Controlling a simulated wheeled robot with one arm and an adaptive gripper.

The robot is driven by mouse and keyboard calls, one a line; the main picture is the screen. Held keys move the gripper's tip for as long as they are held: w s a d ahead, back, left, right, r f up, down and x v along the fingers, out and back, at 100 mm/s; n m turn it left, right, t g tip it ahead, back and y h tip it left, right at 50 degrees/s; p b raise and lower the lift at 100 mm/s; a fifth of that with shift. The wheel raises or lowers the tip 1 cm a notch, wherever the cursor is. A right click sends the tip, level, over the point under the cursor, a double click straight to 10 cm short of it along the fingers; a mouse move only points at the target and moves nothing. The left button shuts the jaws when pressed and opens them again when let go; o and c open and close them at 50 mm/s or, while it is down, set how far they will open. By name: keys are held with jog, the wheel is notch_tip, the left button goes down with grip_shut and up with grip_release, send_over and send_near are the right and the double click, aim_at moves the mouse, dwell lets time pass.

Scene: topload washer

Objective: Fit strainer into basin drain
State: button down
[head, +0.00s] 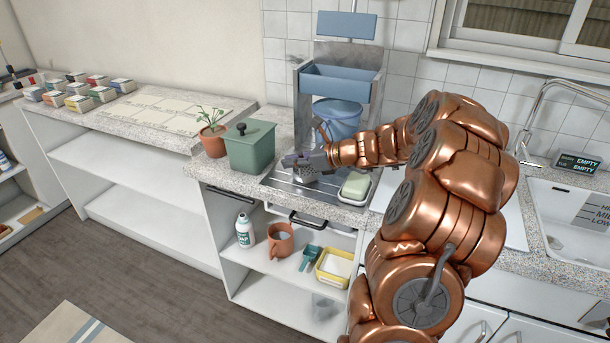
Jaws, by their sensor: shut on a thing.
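My gripper (312,160) is over the grooved metal drainboard (283,184), left of the basin. It is shut on a small grey metal piece (304,174), which looks like the strainer; it is too small and too covered to be sure. I cannot tell whether the piece touches the drainboard. The white basin (545,205) is at the far right, well away from my gripper. A dark round spot that looks like its drain (555,243) shows low at the left of the basin floor.
A green lidded canister (250,148) and a potted plant (213,140) stand left of my gripper. A soap dish (355,186) sits to its right, a blue bucket (338,115) behind. A curved faucet (535,115) and a small display (578,163) are by the basin.

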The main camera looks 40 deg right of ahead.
dwell(0.6)
jog(key=shift+r, duration=0.9)
jog(key=s+a+r+b, duration=0.1)
jog(key=s+r+b, duration=0.1)
jog(key=s, duration=1.4)
jog(key=shift+a+r, duration=0.3)
jog(key=shift+r, duration=0.3)
